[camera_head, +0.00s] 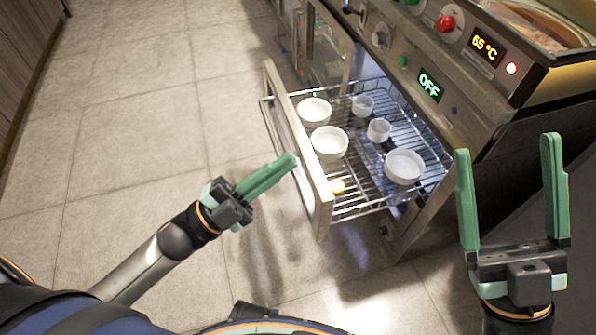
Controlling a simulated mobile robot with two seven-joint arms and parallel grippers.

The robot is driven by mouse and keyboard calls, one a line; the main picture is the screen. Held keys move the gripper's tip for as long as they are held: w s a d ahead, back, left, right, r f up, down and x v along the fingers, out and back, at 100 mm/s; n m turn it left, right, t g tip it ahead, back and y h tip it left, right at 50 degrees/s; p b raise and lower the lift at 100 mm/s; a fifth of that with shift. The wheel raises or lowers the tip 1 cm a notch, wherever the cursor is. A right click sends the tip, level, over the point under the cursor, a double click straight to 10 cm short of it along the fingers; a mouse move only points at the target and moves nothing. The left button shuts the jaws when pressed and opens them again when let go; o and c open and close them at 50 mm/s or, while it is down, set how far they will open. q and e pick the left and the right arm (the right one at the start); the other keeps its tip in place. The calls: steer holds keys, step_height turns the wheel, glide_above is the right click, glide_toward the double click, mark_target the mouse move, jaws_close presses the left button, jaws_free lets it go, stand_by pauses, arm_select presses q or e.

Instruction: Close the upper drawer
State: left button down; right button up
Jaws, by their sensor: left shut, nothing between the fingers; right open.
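The upper drawer (322,194) is pulled out from the metal appliance, with a glass-fronted, metal-framed front and a wire rack inside. White bowls (329,143) and smaller white cups (379,130) stand on the rack. My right gripper (508,145) is open and empty, to the right of the drawer.
The appliance (460,112) has a control panel with an "OFF" display (429,85), a "65 °C" display (485,47) and a red knob (445,23). Tiled floor (140,100) is clear to the left. Wooden cabinets (22,50) stand at far left.

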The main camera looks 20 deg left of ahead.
arm_select(q)
steer(key=w+a+f+m+g+y, duration=0.1)
steer(key=a+f+m+g, duration=0.15)
steer(key=f, duration=0.25)
steer(key=w+a+f+m+g, duration=0.1)
steer(key=a+f+m, duration=0.15)
steer(key=f, duration=0.25)
steer(key=m+g+y+b, duration=0.1)
steer(key=m+g+y, duration=0.1)
steer(key=m, duration=0.1)
glide_toward(308, 170)
steer(key=b+x, duration=0.2)
steer(key=x, duration=0.5)
steer(key=shift+f+b, duration=0.1)
steer(key=shift+b, duration=0.25)
arm_select(e)
steer(key=shift+m, duration=0.3)
steer(key=f, duration=0.4)
steer(key=shift+w+a+f, duration=0.1)
steer(key=shift+a, duration=0.1)
